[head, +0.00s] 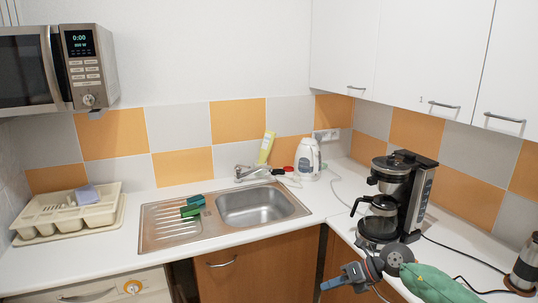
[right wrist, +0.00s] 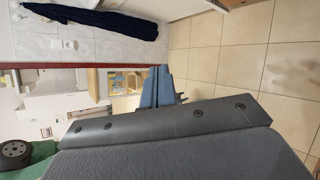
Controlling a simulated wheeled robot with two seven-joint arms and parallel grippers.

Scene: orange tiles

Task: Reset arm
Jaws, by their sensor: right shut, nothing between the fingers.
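My right gripper (head: 328,284) is in the lower right of the head view, in front of the right-hand counter's front edge. Its blue fingers are shut with nothing between them. In the right wrist view the blue fingers (right wrist: 158,90) show past a dark grey part of my arm, with tiled floor and a wall behind. My left gripper is in neither view.
The coffee maker (head: 396,195) stands on the white counter behind my right arm. A sink (head: 255,205), kettle (head: 308,158) and dish rack (head: 68,212) are farther left. A microwave (head: 58,68) hangs upper left. A dark grinder-like item (head: 525,268) stands at far right.

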